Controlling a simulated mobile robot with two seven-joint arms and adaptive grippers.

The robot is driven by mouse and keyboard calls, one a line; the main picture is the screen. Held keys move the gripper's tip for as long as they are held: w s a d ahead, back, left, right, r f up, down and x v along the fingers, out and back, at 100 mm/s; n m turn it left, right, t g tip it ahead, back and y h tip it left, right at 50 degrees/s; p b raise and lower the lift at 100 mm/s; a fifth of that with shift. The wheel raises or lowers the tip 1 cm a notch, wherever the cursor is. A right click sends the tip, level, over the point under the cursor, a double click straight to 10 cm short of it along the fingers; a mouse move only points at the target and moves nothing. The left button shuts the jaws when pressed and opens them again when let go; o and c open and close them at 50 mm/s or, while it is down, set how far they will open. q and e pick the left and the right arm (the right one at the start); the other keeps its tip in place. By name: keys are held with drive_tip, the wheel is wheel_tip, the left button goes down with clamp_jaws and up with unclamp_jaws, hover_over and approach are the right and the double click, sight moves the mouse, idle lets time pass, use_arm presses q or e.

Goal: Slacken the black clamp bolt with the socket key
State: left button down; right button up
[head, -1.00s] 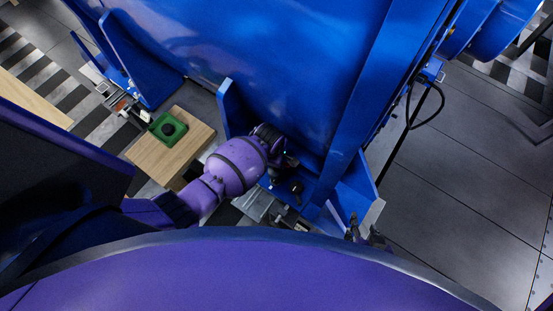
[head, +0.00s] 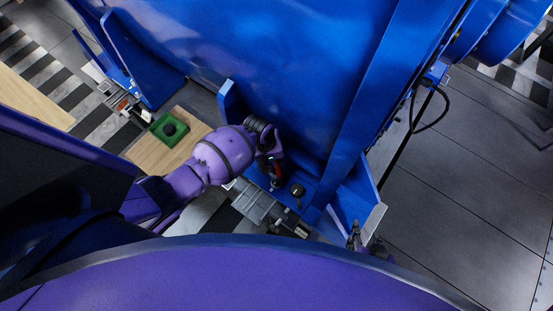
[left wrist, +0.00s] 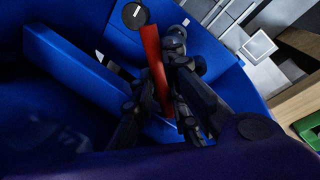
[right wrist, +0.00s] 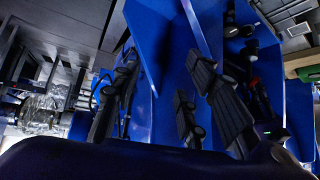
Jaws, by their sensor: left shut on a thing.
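The socket key (left wrist: 152,65) has a red handle, seen between the fingers of my left gripper (left wrist: 165,112) in the left wrist view. My left gripper is shut on it; the key also shows as a red strip in the head view (head: 277,172). A round black end with a pale mark (left wrist: 135,15) lies at the handle's far end. A black round part (head: 297,189), possibly the clamp bolt, stands on the blue foot to the right of the gripper. I cannot tell whether the key touches a bolt. My right gripper (right wrist: 168,100) is open and empty.
The large blue motor housing (head: 270,70) and its upright ribs close in the left gripper. A grey metal rail (head: 255,203) lies beside the foot. A wooden block (head: 150,155) with a green holder (head: 168,128) stands to the left. Floor at right is clear.

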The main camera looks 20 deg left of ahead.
use_arm(q)
drive_tip(key=m, duration=0.3)
drive_tip(key=shift+a+f+g+b, duration=0.1)
drive_tip(key=shift+f+g+b, duration=0.05)
drive_tip(key=shift+g+b, duration=0.15)
wheel_tip(320, 180, down, 4)
drive_tip(key=shift+s+r+m+b, duration=0.15)
drive_tip(key=shift+m+b, duration=0.15)
drive_tip(key=shift+b, duration=0.7)
drive_tip(key=shift+f, duration=0.6)
drive_tip(key=shift+w+f+b, duration=0.2)
drive_tip(key=shift+b, duration=0.15)
use_arm(e)
drive_tip(key=f, duration=0.2)
drive_tip(key=s+d+f, duration=0.1)
drive_tip(key=shift+s+d+f, duration=0.15)
drive_tip(key=shift+s+f, duration=0.05)
drive_tip(key=shift+s, duration=0.15)
drive_tip(key=shift+w+r, duration=0.1)
drive_tip(key=shift+r, duration=0.05)
drive_tip(key=shift+a, duration=0.2)
drive_tip(key=shift+w+r, duration=0.15)
drive_tip(key=shift+w, duration=0.05)
